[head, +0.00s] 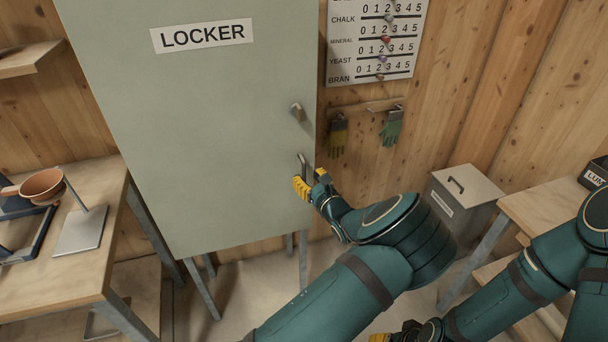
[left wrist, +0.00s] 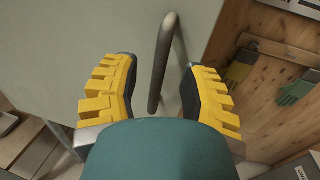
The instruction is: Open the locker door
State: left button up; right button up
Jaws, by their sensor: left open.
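The grey-green locker door (head: 210,130) stands flat and looks shut, with a LOCKER label (head: 201,36) near its top. My left gripper (head: 312,178) is open at the handle. In the left wrist view the handle (left wrist: 161,65) stands between the two yellow-padded fingers (left wrist: 160,92), with a gap on each side. My right gripper (head: 405,336) shows only partly at the bottom edge, away from the locker; its fingers are mostly cut off.
A wooden table (head: 75,262) with a brown bowl (head: 42,186) stands left of the locker. Gloves (head: 391,128) hang on a rail to the right, below a chart (head: 375,40). A grey bin (head: 462,205) and another table (head: 545,205) stand at the right.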

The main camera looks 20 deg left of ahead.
pick_arm(q)
jog(key=shift+x, duration=1.4)
grip_shut()
